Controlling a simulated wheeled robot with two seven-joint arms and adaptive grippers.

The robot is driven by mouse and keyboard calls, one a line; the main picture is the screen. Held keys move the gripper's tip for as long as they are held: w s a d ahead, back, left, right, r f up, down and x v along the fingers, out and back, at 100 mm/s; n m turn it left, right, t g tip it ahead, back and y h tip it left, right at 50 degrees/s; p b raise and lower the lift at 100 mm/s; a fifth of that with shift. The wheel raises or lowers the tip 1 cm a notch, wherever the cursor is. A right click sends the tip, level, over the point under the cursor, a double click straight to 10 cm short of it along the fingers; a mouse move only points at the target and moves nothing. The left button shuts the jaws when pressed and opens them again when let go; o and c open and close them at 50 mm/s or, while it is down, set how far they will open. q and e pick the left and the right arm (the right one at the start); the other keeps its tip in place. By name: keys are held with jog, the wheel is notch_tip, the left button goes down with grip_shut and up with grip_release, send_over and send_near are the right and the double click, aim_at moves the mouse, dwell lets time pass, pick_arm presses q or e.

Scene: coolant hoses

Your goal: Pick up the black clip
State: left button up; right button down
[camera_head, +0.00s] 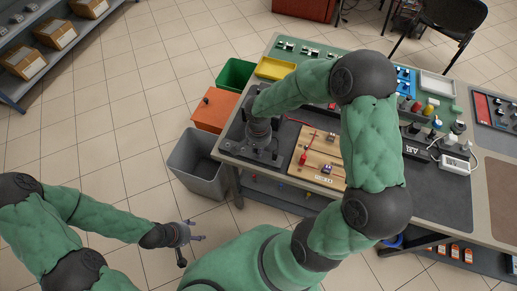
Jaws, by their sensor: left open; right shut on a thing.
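My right arm reaches over the workbench from the right. Its gripper (263,152) points down at the dark mat (236,140) near the bench's left end, left of the wooden board. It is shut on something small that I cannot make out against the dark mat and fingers. I cannot pick out the black clip for certain. My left gripper (191,249) is open and empty, low over the floor at the lower left, well away from the bench.
A wooden board (318,176) with a red hose and fittings lies right of my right gripper. A yellow tray (275,68) is behind. Grey (188,165), orange (214,110) and green (236,74) bins stand left of the bench. Bottles and a power strip (455,165) are at right.

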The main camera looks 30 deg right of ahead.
notch_tip(320, 180, up, 3)
jog(key=shift+w+r+p, duration=0.15)
jog(key=shift+p, duration=0.2)
jog(key=s+a+r+p, duration=0.5)
jog(key=s+a+r, duration=0.3)
jog(key=s+r, duration=0.3)
jog(key=shift+s+r, duration=0.35)
jog(key=shift+r, duration=0.3)
jog(key=shift+r+p, duration=0.1)
jog(key=shift+p, duration=0.2)
